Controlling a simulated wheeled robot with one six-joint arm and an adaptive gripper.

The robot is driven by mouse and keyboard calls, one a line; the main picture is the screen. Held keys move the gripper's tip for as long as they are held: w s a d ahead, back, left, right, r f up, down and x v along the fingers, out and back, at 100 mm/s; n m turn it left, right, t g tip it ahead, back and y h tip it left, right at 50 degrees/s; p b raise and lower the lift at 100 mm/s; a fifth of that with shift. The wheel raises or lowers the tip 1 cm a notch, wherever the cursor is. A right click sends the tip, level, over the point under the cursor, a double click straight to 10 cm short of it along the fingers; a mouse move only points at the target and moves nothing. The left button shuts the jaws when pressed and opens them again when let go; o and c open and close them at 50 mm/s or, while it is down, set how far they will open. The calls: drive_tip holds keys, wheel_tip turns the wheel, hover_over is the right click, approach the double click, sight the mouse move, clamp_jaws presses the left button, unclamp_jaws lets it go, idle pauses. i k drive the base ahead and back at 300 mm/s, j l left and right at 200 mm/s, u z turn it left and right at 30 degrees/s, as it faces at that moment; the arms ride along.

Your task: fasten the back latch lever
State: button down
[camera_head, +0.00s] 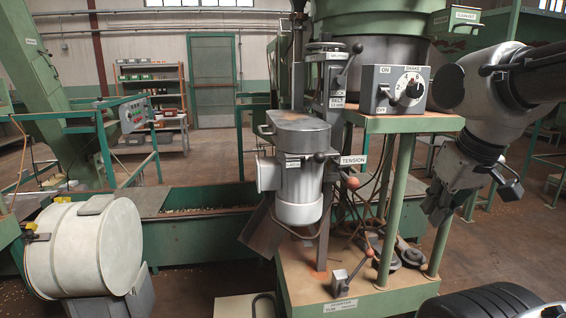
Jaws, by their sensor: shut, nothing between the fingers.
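No part in view is readably marked as the back latch lever, so I cannot tell for certain which it is. A white drum (112,245) lies on its side at the lower left. Small yellow fittings (62,199) show at its upper left edge, too small to tell whether they are latched. On the machine in the middle, a black-knobbed lever (351,62) stands near the top. A red-knobbed lever (352,183) sits by the TENSION label, and another (368,254) rises from the green base. My gripper (437,214) hangs at the right, pointing down, shut and empty, apart from these parts.
A grey control box (397,89) with a dial stands on a green shelf (410,123), left of my arm. Green posts (441,240) support the shelf close to my gripper. A motor (299,185) hangs mid-picture. Open floor (500,255) lies at the right.

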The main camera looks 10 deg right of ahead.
sight(320, 157)
drive_tip(key=i+j, duration=0.1)
drive_tip(key=k+j, duration=0.2)
drive_tip(key=j, duration=0.15)
drive_tip(key=k+j, duration=0.2)
drive_tip(key=j, duration=0.2)
drive_tip(key=k+j, duration=0.45)
drive_tip(key=j, duration=0.3)
drive_tip(key=z, duration=0.05)
